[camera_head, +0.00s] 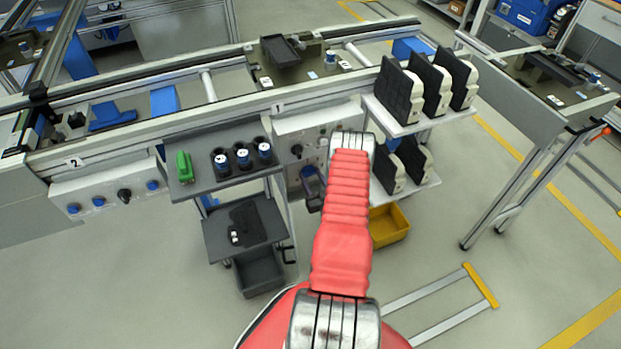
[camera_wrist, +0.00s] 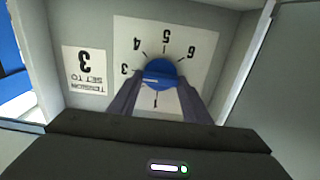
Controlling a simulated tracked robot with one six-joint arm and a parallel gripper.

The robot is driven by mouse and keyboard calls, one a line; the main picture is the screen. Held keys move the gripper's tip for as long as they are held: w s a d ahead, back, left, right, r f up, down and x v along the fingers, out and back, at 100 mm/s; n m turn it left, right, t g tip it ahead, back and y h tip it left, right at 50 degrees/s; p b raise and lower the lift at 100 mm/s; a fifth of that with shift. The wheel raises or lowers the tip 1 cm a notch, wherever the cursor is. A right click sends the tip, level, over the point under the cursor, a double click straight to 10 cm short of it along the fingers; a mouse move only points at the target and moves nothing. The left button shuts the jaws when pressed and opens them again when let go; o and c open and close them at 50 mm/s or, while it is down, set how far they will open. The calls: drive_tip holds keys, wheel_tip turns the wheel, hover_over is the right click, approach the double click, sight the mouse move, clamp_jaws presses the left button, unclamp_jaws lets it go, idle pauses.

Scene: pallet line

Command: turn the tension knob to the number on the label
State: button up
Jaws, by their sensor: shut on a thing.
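In the wrist view, the blue tension knob (camera_wrist: 162,73) sits in the middle of a white dial plate (camera_wrist: 205,47). The dial appears inverted, with 3, 4, 5 and 6 running from left over the top to the right and a 1 below the knob. A pale mark on the knob's lower left points roughly left; its exact reading is unclear. The white label (camera_wrist: 87,70) to the left reads "TENSION SET TO 3", upside down. My gripper (camera_wrist: 160,88) is shut on the knob, one dark finger on each side. The fingers hide part of the lower dial.
In the head view, a grey shelf (camera_head: 205,184) holds a green object (camera_head: 184,166) and several blue-topped items in cups. Dark panels stand on a white rack (camera_head: 400,126) at right. A yellow bin (camera_head: 390,226) is below it. Side walls flank the dial closely in the wrist view.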

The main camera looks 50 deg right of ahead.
drive_tip(key=shift+w+a+f, duration=0.1)
drive_tip(key=shift+a+f, duration=0.1)
drive_tip(key=shift+a, duration=0.1)
drive_tip(key=o, duration=0.7)
drive_tip(key=shift+c, duration=0.2)
drive_tip(key=o, duration=0.4)
drive_tip(key=shift+d+r, duration=0.1)
drive_tip(key=shift+d, duration=0.05)
drive_tip(key=v, duration=1.4)
drive_tip(key=shift+d, duration=0.1)
